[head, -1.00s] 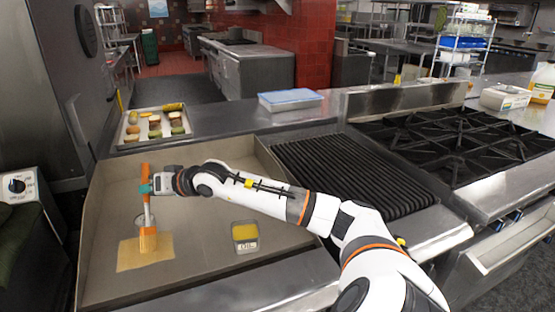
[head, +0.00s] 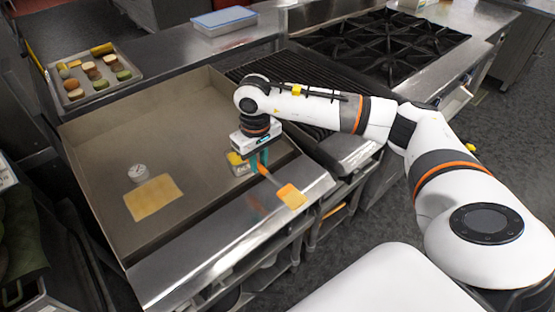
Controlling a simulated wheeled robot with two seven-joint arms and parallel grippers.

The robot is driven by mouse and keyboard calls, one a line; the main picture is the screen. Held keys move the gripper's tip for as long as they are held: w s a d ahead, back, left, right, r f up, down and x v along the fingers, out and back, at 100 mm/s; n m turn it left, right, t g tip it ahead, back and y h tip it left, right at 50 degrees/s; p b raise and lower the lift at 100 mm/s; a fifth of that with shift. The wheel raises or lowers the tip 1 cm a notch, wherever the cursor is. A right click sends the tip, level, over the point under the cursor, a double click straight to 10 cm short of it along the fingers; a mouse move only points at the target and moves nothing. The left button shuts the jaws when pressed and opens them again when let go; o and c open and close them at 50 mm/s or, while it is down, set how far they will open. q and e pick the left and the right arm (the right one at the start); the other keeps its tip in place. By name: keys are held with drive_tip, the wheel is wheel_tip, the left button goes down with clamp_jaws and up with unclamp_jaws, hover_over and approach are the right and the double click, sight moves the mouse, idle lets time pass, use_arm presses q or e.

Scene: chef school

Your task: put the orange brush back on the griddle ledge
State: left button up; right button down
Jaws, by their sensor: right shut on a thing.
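My right gripper (head: 258,163) is shut on the orange brush (head: 291,196) and holds it over the front right part of the griddle. The brush slants down to the right, and its wide orange head is over the steel griddle ledge (head: 190,270) along the front. I cannot tell whether the head touches the ledge. The gripper hides part of the handle. The griddle (head: 110,140) has a flat brown surface with raised walls. My left gripper is not in view.
A yellow oil patch (head: 152,197) and a small round dial (head: 138,173) are on the griddle. An oil tub (head: 238,163) is partly hidden by my gripper. A food tray (head: 110,93) and a blue-lidded box (head: 224,20) stand behind. The ledge's left part is clear.

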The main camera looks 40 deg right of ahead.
drive_tip(key=p, duration=0.1)
hover_over(261, 191)
wheel_tip(261, 191, down, 5)
drive_tip(key=shift+f, duration=0.1)
wheel_tip(261, 191, down, 4)
drive_tip(key=shift+r+p, duration=0.2)
drive_tip(key=shift+p, duration=0.5)
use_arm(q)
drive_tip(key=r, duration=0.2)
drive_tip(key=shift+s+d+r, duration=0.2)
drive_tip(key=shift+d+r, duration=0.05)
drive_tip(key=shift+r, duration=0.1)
use_arm(e)
drive_tip(key=shift+f, duration=0.1)
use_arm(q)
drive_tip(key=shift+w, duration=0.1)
use_arm(e)
drive_tip(key=shift+f+b, duration=0.15)
drive_tip(key=shift+b, duration=0.15)
drive_tip(key=c, duration=1.3)
unclamp_jaws()
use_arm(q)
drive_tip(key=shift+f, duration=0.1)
